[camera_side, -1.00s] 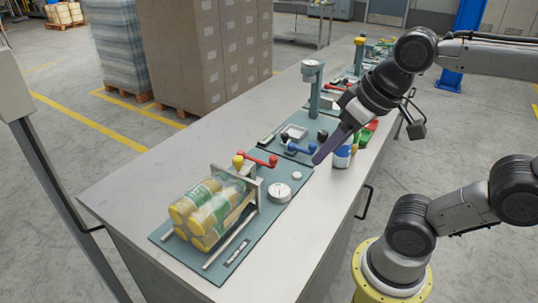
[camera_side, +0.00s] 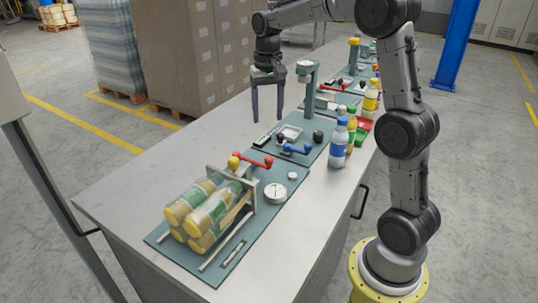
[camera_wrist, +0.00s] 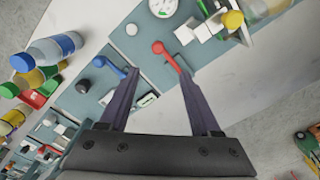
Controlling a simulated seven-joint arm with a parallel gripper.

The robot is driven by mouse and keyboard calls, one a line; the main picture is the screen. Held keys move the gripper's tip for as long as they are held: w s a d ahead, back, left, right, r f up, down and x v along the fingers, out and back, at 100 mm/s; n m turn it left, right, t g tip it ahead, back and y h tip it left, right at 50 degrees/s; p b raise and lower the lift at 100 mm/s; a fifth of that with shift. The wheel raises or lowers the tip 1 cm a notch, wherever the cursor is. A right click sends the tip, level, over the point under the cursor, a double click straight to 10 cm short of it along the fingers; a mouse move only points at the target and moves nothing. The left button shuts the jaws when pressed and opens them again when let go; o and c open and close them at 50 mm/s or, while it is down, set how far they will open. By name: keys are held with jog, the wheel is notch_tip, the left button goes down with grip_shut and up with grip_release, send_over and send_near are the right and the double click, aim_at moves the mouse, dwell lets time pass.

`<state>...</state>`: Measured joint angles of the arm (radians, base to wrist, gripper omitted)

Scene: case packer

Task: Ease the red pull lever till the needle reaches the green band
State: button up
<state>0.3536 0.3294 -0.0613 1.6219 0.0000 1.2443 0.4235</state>
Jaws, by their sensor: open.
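The red pull lever (camera_side: 254,161) lies beside a clear case of yellow-capped bottles (camera_side: 205,205) on the nearest teal plate. In the wrist view the red lever (camera_wrist: 172,57) shows just past my fingertips, its round knob toward the picture's left. The round white gauge (camera_side: 276,193) is on the same plate, right of the case. In the wrist view the gauge (camera_wrist: 163,6) is cut by the top edge, and its needle is too small to read. My gripper (camera_side: 267,118) is open and empty, pointing down above the table, apart from the lever.
A blue lever (camera_side: 297,149) and a post stand (camera_side: 310,85) are on the plate behind. Several bottles, one with a blue cap (camera_side: 339,143), stand along the table's right side. The table's left side (camera_side: 140,175) is bare.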

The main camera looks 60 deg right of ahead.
aim_at(269, 157)
jog(key=f, duration=1.4)
jog(key=shift+s+d+f, duration=0.1)
jog(key=shift+d, duration=0.1)
jog(key=shift+c, duration=0.2)
grip_shut()
dwell(0.8)
